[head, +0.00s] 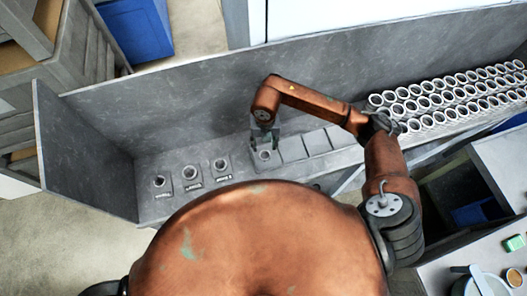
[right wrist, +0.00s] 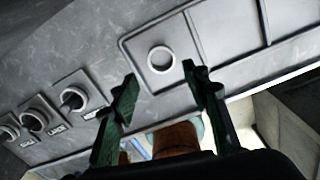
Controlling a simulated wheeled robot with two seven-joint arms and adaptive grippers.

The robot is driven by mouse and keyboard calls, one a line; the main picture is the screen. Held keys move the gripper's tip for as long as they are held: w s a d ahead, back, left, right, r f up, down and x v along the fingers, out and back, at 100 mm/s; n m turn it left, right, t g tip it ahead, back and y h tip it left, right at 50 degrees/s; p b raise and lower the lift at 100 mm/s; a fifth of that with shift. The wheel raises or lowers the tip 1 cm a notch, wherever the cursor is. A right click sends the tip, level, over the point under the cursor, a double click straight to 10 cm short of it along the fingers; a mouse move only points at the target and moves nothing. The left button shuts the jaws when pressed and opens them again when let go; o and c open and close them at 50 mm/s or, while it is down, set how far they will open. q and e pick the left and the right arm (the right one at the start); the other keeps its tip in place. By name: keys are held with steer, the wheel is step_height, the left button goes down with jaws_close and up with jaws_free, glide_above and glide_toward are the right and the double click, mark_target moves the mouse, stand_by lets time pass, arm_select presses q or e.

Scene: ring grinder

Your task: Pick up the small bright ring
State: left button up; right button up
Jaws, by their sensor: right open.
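A small bright ring (head: 264,155) lies flat on a square grey pad in the trough, just below my right gripper (head: 265,139). My left gripper is not in view.
Three labelled stations (head: 190,173) with round fittings stand left of the ring. Empty square pads (head: 292,148) lie to its right. Many rings (head: 436,102) stand in rows at the trough's right. A tall back wall (head: 200,100) rises behind.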

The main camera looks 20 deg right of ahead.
mark_target(265, 156)
step_height(265, 156, down, 8)
steer(key=shift+d+r+p, duration=0.1)
steer(key=shift+r+p, duration=0.1)
steer(key=shift+p, duration=0.95)
steer(key=shift+c, duration=0.2)
steer(key=c, duration=0.9)
